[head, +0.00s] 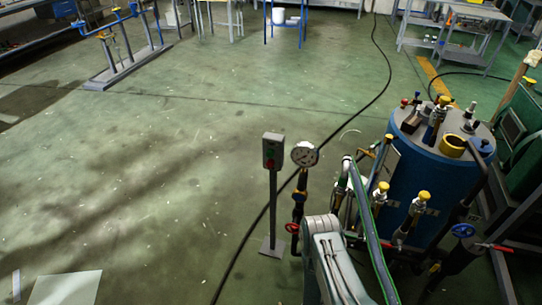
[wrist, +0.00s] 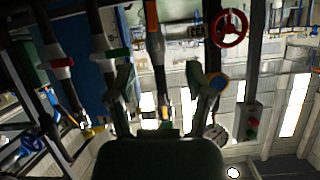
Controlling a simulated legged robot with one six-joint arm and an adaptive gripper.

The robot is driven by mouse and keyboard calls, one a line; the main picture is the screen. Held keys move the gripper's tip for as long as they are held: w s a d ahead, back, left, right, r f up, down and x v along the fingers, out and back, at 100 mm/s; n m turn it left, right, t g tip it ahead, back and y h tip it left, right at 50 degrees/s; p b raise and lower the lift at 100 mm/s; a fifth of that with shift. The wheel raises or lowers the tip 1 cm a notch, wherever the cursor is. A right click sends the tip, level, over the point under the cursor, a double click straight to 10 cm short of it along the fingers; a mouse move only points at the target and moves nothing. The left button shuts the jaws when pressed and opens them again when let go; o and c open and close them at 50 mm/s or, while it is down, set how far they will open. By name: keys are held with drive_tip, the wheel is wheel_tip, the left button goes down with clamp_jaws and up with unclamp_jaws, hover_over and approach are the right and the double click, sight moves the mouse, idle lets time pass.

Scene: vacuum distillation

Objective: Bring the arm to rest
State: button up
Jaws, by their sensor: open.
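My gripper (wrist: 160,82) shows in the wrist view with its two fingers apart and nothing held between them. Pipes and valve fittings lie beyond the fingers, and I cannot tell their distance. A red handwheel (wrist: 229,28) is up and right of the fingers. In the head view my arm reaches up from the bottom edge beside the blue tank (head: 428,175); I cannot make out my gripper there.
A pressure gauge (head: 304,154) on a pipe and a button box (head: 272,151) on a post stand left of the tank. A black cable (head: 340,128) crosses the green floor. The floor at left is mostly clear. A blue pipe rack (head: 128,50) stands far left.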

drive_tip(key=w+a+r+g+y, duration=0.1)
drive_tip(key=w+a+r, duration=0.1)
drive_tip(key=w+r, duration=0.8)
drive_tip(key=w+a+r+g+y, duration=0.1)
drive_tip(key=w+r, duration=0.3)
drive_tip(key=r, duration=1.1)
wheel_tip(320, 180, up, 13)
drive_tip(key=a+n+y, duration=0.1)
drive_tip(key=s+r+n+g+y, duration=0.1)
drive_tip(key=s+r, duration=0.5)
drive_tip(key=r, duration=0.3)
drive_tip(key=s+r+n+g, duration=0.1)
drive_tip(key=s+r+g, duration=0.1)
drive_tip(key=s+r, duration=0.55)
drive_tip(key=s+r+g, duration=0.1)
drive_tip(key=s+r, duration=0.3)
drive_tip(key=s, duration=0.6)
drive_tip(key=s+d+r+n, duration=0.1)
drive_tip(key=s+r, duration=0.3)
drive_tip(key=s, duration=0.7)
drive_tip(key=shift+s+d+g, duration=0.15)
drive_tip(key=shift+d+g, duration=0.15)
drive_tip(key=shift+g, duration=0.1)
